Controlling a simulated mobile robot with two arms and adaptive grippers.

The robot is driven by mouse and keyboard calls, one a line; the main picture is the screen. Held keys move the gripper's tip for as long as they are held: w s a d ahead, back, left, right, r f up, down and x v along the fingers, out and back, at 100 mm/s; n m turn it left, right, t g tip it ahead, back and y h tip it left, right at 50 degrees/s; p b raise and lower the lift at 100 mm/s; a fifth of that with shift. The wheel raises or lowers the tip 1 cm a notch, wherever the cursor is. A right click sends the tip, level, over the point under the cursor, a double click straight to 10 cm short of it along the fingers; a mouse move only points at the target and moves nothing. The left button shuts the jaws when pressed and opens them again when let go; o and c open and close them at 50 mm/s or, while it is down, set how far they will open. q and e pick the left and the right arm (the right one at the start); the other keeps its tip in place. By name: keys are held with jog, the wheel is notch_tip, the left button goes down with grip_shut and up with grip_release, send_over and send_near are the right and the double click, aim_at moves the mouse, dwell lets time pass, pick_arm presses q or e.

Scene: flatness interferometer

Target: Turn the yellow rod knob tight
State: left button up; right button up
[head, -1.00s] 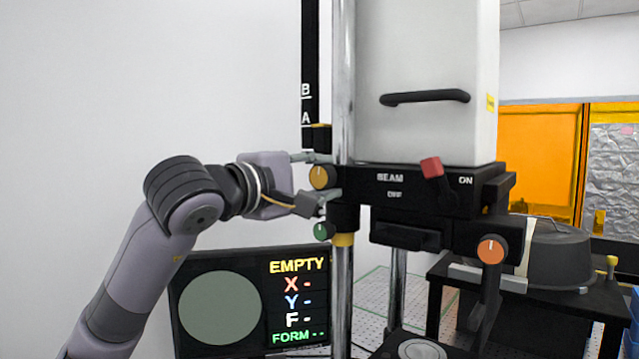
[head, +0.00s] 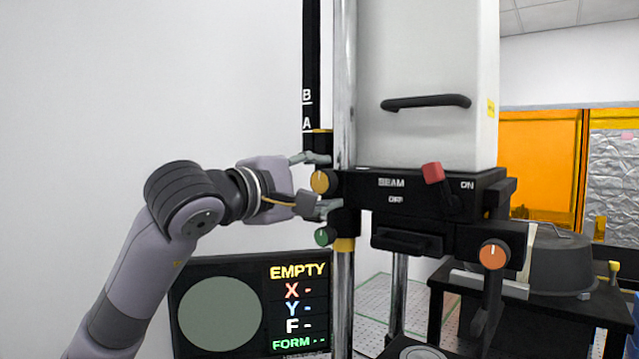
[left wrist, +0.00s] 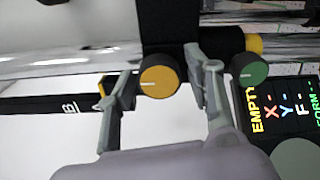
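The yellow rod knob (head: 320,181) is a round yellow-orange cap with a white mark, on the black carriage beside the chrome column; in the left wrist view the yellow knob (left wrist: 158,80) sits between the fingers. My left gripper (head: 325,182) reaches in from the left with one finger above the knob and one below. My right gripper is not in view.
A green knob (head: 325,236) sits just below the lower finger. A display panel (head: 298,300) reads EMPTY below my arm. The chrome column (head: 344,90) stands close behind.

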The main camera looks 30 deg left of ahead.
pick_arm(q)
jog(key=shift+o, duration=0.4)
jog(key=s, duration=1.2)
jog(key=shift+a, duration=0.45)
